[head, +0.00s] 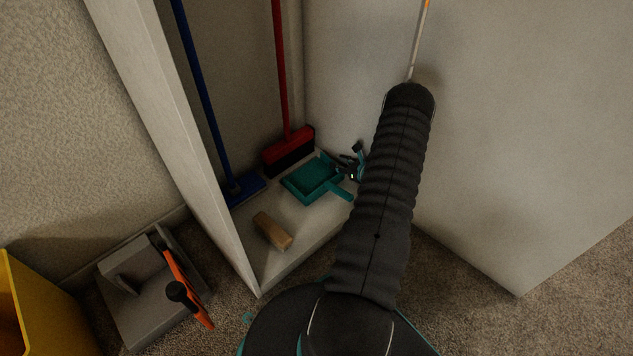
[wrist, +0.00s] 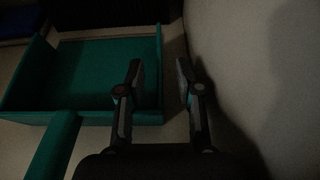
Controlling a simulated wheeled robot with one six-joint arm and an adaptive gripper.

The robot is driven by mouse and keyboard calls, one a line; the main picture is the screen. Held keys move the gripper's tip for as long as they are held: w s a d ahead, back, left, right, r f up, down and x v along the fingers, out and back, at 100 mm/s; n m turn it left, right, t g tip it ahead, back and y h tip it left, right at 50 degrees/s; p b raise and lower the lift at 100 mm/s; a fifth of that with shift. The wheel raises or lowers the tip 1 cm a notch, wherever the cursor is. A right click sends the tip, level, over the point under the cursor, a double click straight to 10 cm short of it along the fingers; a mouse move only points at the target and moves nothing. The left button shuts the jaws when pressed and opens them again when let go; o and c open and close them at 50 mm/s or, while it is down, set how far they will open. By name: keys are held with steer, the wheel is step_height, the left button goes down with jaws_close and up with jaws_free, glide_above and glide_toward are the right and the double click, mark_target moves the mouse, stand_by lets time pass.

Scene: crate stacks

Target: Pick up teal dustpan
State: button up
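The teal dustpan (head: 312,177) lies on the pale floor of the open cabinet, its short handle pointing toward the front right. In the wrist view the dustpan (wrist: 95,75) fills the left side, with its handle at the lower left. My gripper (head: 352,166) is at the dustpan's right side in the head view, partly hidden by my arm. In the wrist view my gripper (wrist: 162,75) is open, with a gap between its two fingers. The left finger overlaps the pan's right wall; the right finger is outside the pan. I cannot tell whether they touch it.
A red broom (head: 288,150) and a blue broom (head: 243,188) stand behind and left of the dustpan. A wooden block (head: 272,231) lies in front. The cabinet's left side panel (head: 165,120) and right wall (head: 520,150) bound the space.

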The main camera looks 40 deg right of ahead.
mark_target(330, 159)
steer(key=x, duration=0.4)
steer(key=shift+w+r, duration=0.2)
jaws_close()
steer(key=shift+a+r, duration=0.1)
steer(key=shift+r, duration=0.05)
